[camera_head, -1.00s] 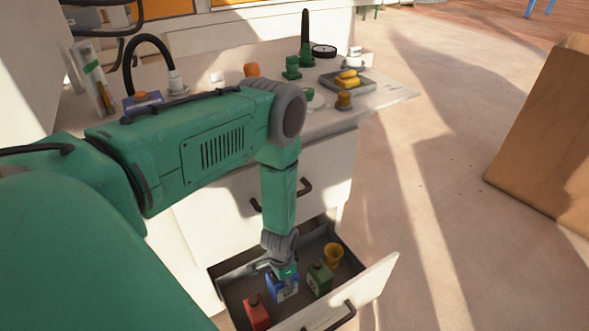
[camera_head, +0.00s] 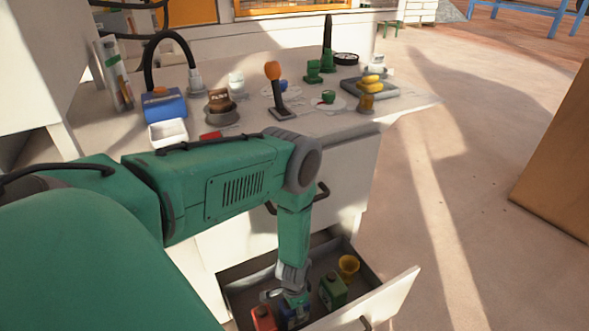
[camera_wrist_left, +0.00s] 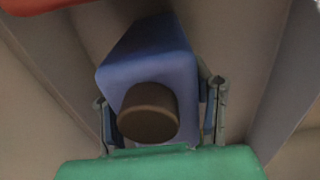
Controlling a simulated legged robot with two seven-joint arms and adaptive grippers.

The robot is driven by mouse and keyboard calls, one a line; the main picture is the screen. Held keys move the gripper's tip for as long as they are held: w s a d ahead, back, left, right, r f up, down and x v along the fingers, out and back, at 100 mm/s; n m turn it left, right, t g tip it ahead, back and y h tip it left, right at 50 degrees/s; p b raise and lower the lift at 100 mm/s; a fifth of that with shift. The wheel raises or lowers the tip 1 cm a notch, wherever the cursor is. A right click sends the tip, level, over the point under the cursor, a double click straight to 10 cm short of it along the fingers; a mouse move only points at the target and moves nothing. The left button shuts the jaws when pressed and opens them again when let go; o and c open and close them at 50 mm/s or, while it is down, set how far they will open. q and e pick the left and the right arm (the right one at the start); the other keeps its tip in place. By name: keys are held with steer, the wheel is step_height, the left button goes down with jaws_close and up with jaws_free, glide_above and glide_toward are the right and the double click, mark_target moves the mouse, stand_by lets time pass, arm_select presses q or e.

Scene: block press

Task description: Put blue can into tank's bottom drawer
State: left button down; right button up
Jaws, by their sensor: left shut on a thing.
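The blue can (camera_wrist_left: 148,62) has a brown cap facing the left wrist camera. My left gripper (camera_wrist_left: 158,95) is shut on it, with a finger on either side of its body. In the head view my left gripper (camera_head: 294,306) points down into the open bottom drawer (camera_head: 391,298). The blue can sits within the drawer, largely hidden by the gripper. I cannot tell whether its base touches the drawer floor. My right gripper is not in view.
The drawer also holds a red can (camera_head: 263,319) left of the gripper, a green can (camera_head: 332,291) to its right and a yellow funnel-like thing (camera_head: 348,266) further back. The countertop (camera_head: 330,124) above carries several items.

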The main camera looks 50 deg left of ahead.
arm_select(q)
steer(key=c, duration=0.7)
jaws_free()
steer(key=shift+c, duration=0.2)
step_height(320, 180, up, 12)
steer(key=p, duration=0.5)
steer(key=shift+a, duration=0.1)
